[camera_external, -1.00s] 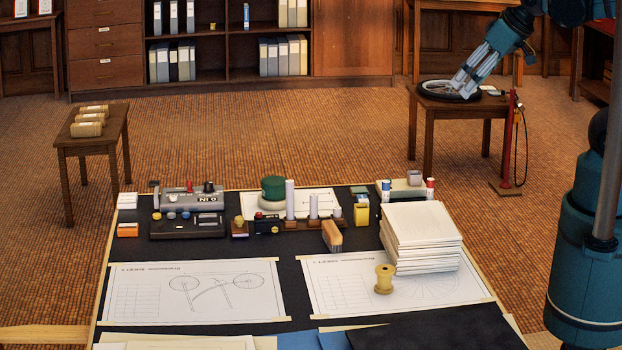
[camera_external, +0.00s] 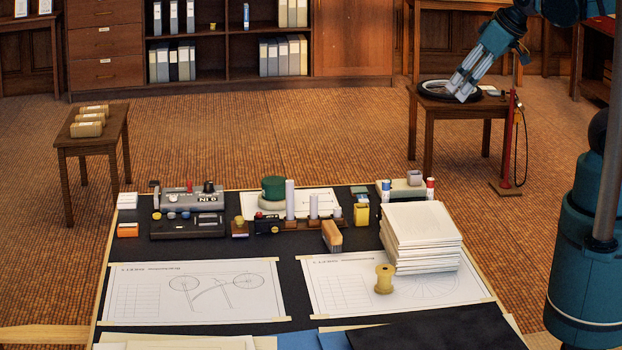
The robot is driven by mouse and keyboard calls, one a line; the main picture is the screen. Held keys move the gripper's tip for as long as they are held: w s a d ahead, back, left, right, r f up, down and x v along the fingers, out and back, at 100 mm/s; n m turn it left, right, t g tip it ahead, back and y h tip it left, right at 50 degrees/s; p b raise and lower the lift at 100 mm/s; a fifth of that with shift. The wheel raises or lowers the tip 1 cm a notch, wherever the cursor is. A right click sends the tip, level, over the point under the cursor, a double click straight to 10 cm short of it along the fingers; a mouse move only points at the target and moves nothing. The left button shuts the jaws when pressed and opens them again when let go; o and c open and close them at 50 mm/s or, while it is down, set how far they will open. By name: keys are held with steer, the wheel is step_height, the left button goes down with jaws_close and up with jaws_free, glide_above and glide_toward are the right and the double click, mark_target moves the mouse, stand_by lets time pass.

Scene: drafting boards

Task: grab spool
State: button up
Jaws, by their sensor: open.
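A yellowish wooden spool (camera_external: 384,279) stands upright on the right-hand drawing sheet (camera_external: 345,292), close to the front left corner of the stack of pale papers (camera_external: 421,238). My gripper (camera_external: 462,92) is at the upper right, pointing down and to the left. It is open and shows no object between its fingers. In the picture it overlaps the dark wheel on the small side table, and I cannot tell whether it touches it. It is far above and behind the spool.
The dark board (camera_external: 298,250) carries a wooden-backed brush (camera_external: 332,236), a label machine (camera_external: 188,210), upright rolls (camera_external: 314,206) and a green-topped round item (camera_external: 273,190). A small table (camera_external: 455,101) holds the wheel (camera_external: 433,88). A red pump (camera_external: 511,140) stands beside it.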

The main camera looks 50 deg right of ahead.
steer(key=w+a+f+n+g+y+b, duration=0.1)
steer(key=w+a+f+n, duration=0.15)
steer(key=a, duration=0.35)
steer(key=w+a+f+n+g, duration=0.1)
steer(key=w+a+f+n, duration=0.15)
steer(key=a, duration=0.35)
steer(key=n+g+h+b, duration=0.1)
steer(key=n+g+b, duration=0.3)
steer(key=n, duration=0.6)
glide_above(385, 268)
steer(key=p, duration=0.2)
steer(key=shift+g, duration=0.4)
step_height(385, 268, down, 21)
steer(key=shift+w+f, duration=0.15)
steer(key=shift+f, duration=0.05)
steer(key=shift+s+a+f, duration=0.15)
steer(key=shift+s+f, duration=0.05)
steer(key=shift+f+b, duration=0.6)
steer(key=shift+f, duration=0.7)
steer(key=shift+f, duration=0.1)
steer(key=shift+f+b, duration=0.9)
steer(key=shift+f, duration=1.6)
